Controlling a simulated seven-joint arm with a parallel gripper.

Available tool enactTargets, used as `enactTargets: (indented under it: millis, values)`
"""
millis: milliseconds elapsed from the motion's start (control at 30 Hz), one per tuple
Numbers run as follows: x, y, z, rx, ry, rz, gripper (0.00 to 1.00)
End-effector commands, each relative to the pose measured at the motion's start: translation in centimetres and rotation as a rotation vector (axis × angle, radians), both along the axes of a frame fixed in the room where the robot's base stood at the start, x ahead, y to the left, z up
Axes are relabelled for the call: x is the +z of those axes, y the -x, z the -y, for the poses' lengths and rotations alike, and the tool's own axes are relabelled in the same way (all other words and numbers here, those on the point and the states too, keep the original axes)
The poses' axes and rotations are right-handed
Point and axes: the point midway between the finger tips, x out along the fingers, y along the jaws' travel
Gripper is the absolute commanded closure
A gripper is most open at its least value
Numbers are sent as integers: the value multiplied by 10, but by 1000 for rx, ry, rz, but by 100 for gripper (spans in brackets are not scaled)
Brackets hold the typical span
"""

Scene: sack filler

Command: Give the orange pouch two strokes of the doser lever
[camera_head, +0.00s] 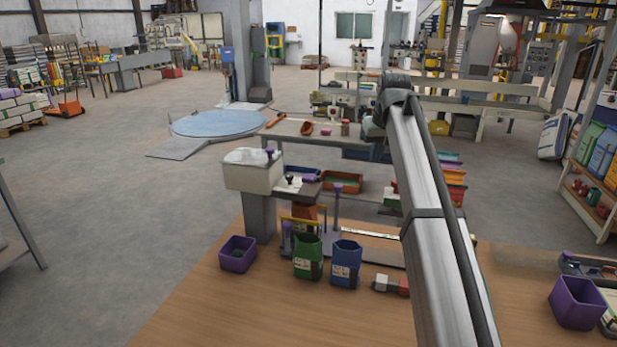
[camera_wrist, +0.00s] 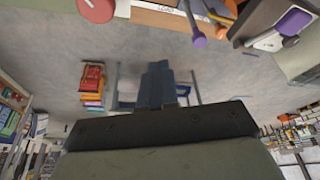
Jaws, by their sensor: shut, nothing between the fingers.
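The doser (camera_head: 252,174) has a pale hopper and stands at the back left of the wooden table. Purple handle parts show on it, one a knob (camera_head: 269,152) by the hopper; I cannot tell which is the lever's end. An orange thing (camera_head: 304,211), likely the orange pouch, is partly hidden behind the green pouch (camera_head: 308,262). In the wrist view, purple-ended parts (camera_wrist: 292,22) show at the upper right. My gripper (camera_wrist: 160,82) is shut and empty, away from them. In the head view my arm rises on the right; the fingers cannot be made out.
A blue pouch (camera_head: 345,266) stands right of the green one. A purple bin (camera_head: 238,256) is at the left, another purple bin (camera_head: 577,305) at the far right. A red and white block (camera_head: 392,285) lies near the blue pouch. The table's front left is clear.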

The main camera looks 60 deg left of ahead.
Motion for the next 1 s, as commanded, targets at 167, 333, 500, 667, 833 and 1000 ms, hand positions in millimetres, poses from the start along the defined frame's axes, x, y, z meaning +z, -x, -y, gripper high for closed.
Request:
enactTargets:
  millis: [167,333,500,667,833,1000]
  values:
    - [16,67,-26,88,34,-7,100]
    - [28,120,-41,154,64,-11,100]
    - [36,154,-48,197,84,-14,100]
    - [39,168,-51,215,92,-15,100]
    - [39,170,-51,218,93,-14,100]
    - [39,170,-51,217,93,-15,100]
